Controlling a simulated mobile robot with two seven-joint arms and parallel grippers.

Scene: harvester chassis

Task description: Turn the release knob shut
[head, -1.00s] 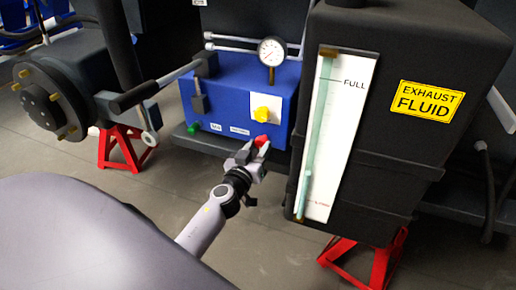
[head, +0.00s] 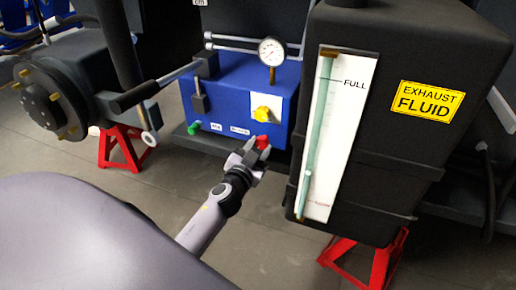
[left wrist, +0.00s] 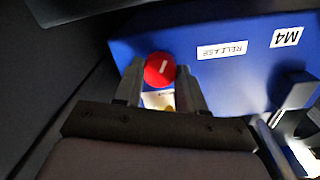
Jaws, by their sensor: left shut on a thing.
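The release knob (head: 263,142) is a round red knob low on the front of the blue pump box (head: 220,88). It also shows in the left wrist view (left wrist: 160,69), with a short white line on its face, slightly tilted from upright. A white "RELEASE" label (left wrist: 222,50) is beside it. My left gripper (head: 254,147) is shut on the red knob, with one finger on each side of it in the left wrist view (left wrist: 159,82). My right gripper is not in view.
The box also carries a yellow knob (head: 263,113), a green knob (head: 194,128) and a pressure gauge (head: 271,51). A black exhaust fluid tank (head: 425,150) stands close to the right of my left gripper. A wheel hub (head: 45,100) and red stand (head: 122,147) are at left.

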